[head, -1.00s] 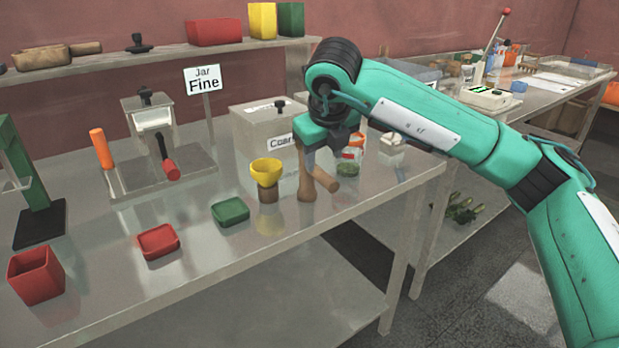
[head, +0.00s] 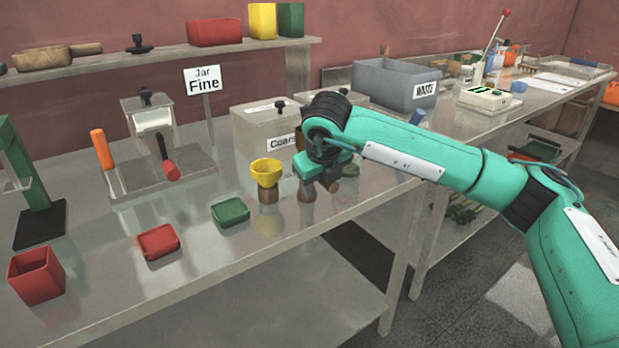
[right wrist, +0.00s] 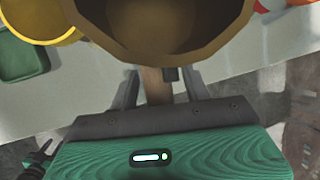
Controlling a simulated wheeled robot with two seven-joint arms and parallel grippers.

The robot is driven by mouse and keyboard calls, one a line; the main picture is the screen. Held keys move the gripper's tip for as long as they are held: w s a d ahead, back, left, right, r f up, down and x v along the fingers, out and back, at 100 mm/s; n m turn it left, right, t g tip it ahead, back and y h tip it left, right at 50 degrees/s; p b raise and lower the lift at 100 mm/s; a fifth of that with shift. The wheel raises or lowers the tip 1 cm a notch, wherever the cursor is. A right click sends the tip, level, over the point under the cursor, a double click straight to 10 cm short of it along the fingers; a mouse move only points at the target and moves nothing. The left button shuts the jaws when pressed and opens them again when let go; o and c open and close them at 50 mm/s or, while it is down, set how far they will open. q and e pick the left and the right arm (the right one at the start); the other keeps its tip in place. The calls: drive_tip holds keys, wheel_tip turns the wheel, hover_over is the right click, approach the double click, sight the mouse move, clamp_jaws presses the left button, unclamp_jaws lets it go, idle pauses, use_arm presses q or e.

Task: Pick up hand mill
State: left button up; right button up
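A brown wooden piece, which I take to be the hand mill (head: 306,191), stands on the steel table, mostly hidden by my right gripper (head: 326,184) in the head view. In the right wrist view its wide, faceted, hollow brown top (right wrist: 165,22) fills the upper middle. A narrower wooden part (right wrist: 153,90) lies between the two fingers of the right gripper (right wrist: 162,88). The fingers are apart, with gaps at both sides of the wood. My left gripper is not in view.
A yellow funnel (head: 266,171) stands close left of the right gripper. A green dish (head: 230,212) and red dish (head: 158,242) lie further left. A grey box (head: 262,128) stands behind, and a waste bin (head: 394,87) at back right. The front table edge is clear.

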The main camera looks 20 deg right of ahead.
clamp_jaws()
drive_tip(key=shift+r, duration=0.1)
